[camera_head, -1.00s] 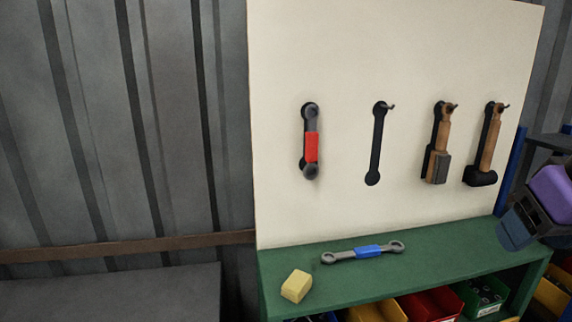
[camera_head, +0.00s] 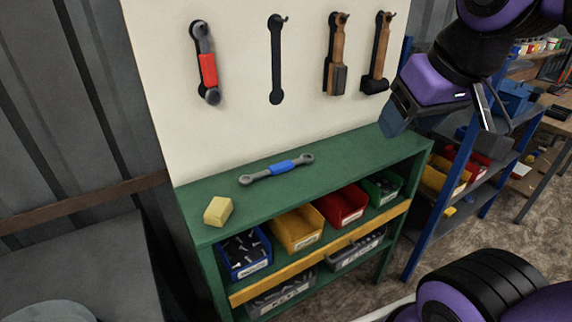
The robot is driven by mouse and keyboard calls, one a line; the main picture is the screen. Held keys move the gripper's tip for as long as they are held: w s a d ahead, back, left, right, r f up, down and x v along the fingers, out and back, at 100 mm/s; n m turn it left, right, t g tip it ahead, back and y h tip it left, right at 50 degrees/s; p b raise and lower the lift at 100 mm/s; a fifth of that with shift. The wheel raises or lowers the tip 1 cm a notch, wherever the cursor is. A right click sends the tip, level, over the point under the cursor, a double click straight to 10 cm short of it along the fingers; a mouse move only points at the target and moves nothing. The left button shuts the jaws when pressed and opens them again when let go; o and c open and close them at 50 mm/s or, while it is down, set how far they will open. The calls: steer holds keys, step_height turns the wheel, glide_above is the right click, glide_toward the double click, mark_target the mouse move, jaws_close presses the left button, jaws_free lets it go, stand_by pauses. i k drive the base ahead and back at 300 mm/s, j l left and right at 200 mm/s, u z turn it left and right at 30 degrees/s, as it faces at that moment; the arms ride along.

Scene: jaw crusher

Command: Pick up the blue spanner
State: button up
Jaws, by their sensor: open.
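The blue spanner (camera_head: 281,167) lies on the green bench top (camera_head: 330,160), below the pegboard. It is grey with a blue middle and a ring at each end. My gripper (camera_head: 445,128) hangs at the upper right, above and to the right of the bench's right end. Its fingers are apart and nothing shows between them. It is well clear of the spanner.
A yellow block (camera_head: 218,211) sits left of the spanner. Bins, including a red one (camera_head: 341,205), fill the shelf below. A blue rack (camera_head: 430,215) stands right.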

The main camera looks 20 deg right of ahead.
mark_target(284, 166)
steer(key=i+l+u, duration=0.15)
steer(key=l+u, duration=0.75)
steer(key=i+j, duration=0.05)
steer(key=j, duration=0.05)
